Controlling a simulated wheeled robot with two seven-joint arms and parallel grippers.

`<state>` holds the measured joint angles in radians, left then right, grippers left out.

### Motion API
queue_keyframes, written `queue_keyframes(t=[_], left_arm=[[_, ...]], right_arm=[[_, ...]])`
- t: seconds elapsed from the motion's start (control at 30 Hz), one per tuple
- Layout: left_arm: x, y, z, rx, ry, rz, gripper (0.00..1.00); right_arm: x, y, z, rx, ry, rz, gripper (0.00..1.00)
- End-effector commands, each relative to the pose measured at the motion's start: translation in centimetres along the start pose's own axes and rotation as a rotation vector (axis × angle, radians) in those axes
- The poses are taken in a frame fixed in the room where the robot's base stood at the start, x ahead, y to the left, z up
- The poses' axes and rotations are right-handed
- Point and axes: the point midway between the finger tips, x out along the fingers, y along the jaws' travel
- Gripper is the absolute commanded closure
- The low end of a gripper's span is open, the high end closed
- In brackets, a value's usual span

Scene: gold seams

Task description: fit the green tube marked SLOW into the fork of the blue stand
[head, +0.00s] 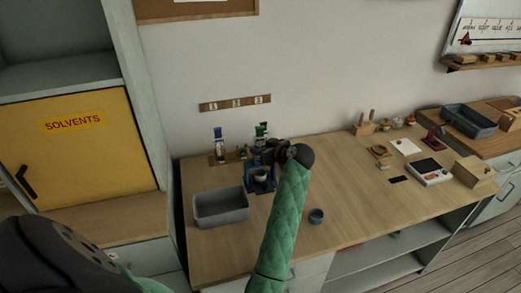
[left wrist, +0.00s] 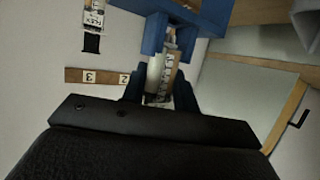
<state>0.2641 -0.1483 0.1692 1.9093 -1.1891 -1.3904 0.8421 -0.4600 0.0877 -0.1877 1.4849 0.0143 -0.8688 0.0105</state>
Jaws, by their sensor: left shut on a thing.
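My left gripper (head: 266,157) is over the blue stand (head: 262,187) on the bench. In the left wrist view its two dark fingers (left wrist: 160,94) are shut on a tube (left wrist: 166,66) with a pale printed label. The lettering is too small and blurred to read, and its green colour does not show there. The tube reaches towards blue parts of the stand (left wrist: 153,36), which show close beside it; I cannot tell if it is seated in the fork. In the head view, green pieces (head: 262,130) show just behind the gripper, which hides the tube's lower part. My right gripper is out of view.
A grey bin (head: 221,207) stands left of the blue stand, and a small dark cup (head: 316,216) to the right. A blue-topped tube (head: 218,133) stands behind the bin. A numbered strip (head: 235,103) is on the wall. The front middle of the bench is clear.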

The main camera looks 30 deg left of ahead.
Motion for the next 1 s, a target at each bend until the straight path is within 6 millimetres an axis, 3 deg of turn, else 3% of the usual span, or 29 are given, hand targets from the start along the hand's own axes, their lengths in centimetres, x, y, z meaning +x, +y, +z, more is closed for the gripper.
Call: queue_keyframes(t=[0.93,0.97,1.0], left_arm=[[0.04,0.10,0.46,-0.002,-0.003,0.002,1.00],[0.02,0.11,0.46,-0.002,-0.003,0.002,0.67],[0.01,0.12,0.47,-0.002,-0.004,0.002,0.59]], right_arm=[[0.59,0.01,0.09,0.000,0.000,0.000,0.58],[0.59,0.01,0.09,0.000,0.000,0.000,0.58],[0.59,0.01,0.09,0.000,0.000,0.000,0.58]])
